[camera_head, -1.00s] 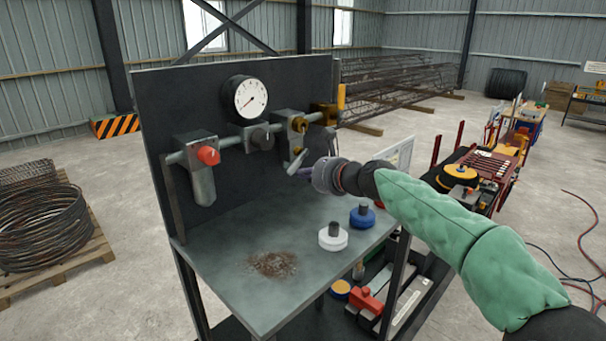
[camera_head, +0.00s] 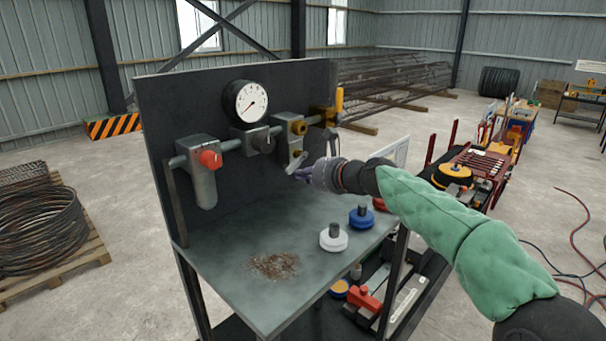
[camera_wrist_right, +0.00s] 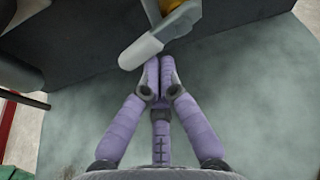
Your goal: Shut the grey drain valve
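The grey drain valve's lever (camera_head: 296,163) hangs tilted, its free end down and to the left, below a brass fitting (camera_head: 298,127) on the pipe. My right gripper (camera_head: 302,175) is just below and right of the lever in the head view. In the right wrist view the pale grey lever (camera_wrist_right: 148,46) crosses just beyond the gripper's fingertips (camera_wrist_right: 160,62). The two purple fingers are together, with nothing visible between them. The tips are touching or very near the lever's underside; I cannot tell which. My left gripper is out of view.
White (camera_head: 333,240) and blue (camera_head: 361,217) knobs stand on the bench (camera_head: 225,255), beside a rusty patch. The bench's front left is clear.

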